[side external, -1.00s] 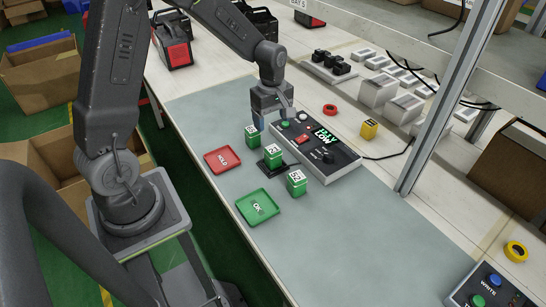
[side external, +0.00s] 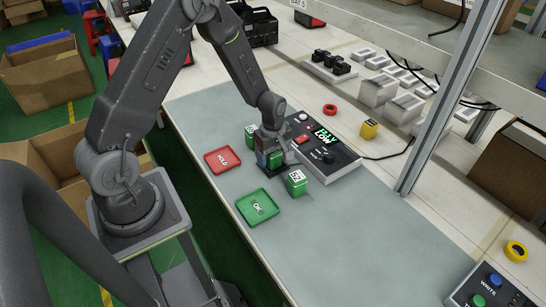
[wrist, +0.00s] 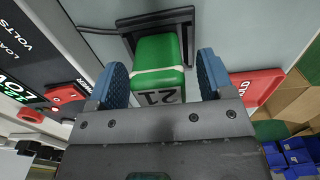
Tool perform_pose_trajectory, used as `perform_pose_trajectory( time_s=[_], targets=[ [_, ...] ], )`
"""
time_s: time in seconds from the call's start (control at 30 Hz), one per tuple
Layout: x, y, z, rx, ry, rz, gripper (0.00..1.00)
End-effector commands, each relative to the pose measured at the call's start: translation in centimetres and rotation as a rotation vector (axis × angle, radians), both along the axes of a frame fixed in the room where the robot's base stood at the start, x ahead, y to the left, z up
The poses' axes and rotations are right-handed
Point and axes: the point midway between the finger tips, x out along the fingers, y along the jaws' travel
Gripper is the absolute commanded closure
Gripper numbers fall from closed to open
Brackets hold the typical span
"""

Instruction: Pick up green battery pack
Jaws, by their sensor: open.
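A green battery pack with a white top marked 21 (wrist: 158,55) sits upright in a black holder (wrist: 186,20). My gripper (wrist: 160,74) is open, with one blue-padded finger on each side of this pack and visible gaps between. In the side view my gripper (side external: 269,147) is down over the same pack (side external: 275,161) and hides much of it. Another green pack marked 52 (side external: 297,184) stands apart to the right, and a third (side external: 250,131) stands behind to the left, partly covered by my gripper.
A tester with a green LOW display (side external: 323,148) stands close behind the packs. A red HOLD tray (side external: 222,160) lies to the left and a green OK tray (side external: 257,207) in front. A metal shelf post (side external: 445,105) rises at the right. The mat's right front is clear.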

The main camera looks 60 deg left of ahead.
Motion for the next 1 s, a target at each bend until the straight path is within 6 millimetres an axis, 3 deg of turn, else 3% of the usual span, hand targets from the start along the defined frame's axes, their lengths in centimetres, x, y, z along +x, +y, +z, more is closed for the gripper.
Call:
perform_pose_trajectory(
  time_s=[0.3,0.9,1.0],
  targets=[
    [0.02,0.02,-0.55,0.000,-0.001,0.000,0.27],
    [0.01,0.02,-0.52,0.000,-0.001,0.000,0.84],
    [0.04,0.02,-0.49,0.000,-0.002,0.000,0.89]
  ],
)
